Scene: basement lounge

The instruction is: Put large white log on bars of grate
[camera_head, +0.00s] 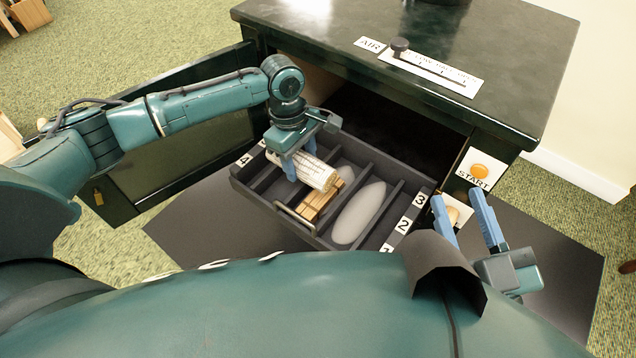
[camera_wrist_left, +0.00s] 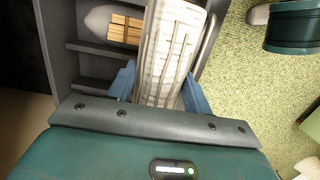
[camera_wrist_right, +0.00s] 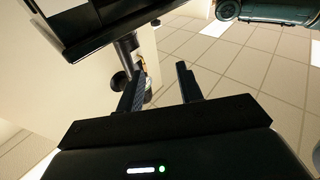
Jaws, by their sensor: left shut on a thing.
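The large white log (camera_head: 320,176) has pale, grooved bark. My left gripper (camera_head: 300,162) is shut around it, with one blue finger on each side. In the left wrist view the log (camera_wrist_left: 172,45) runs lengthwise between the fingers. The log is over the left part of the dark grate (camera_head: 394,200), a pulled-out tray with crossbars. I cannot tell whether the log touches the bars. A kindling bundle (camera_head: 321,206) lies beside the log, and a smooth grey oval piece (camera_head: 358,213) lies to its right. My right gripper (camera_head: 462,208) is open and empty, right of the grate.
The dark green stove cabinet (camera_head: 500,55) stands behind the grate, its door (camera_head: 175,165) swung open to the left. A START button (camera_head: 479,171) and an AIR slider (camera_head: 432,70) are on it. A dark mat (camera_head: 215,225) lies below.

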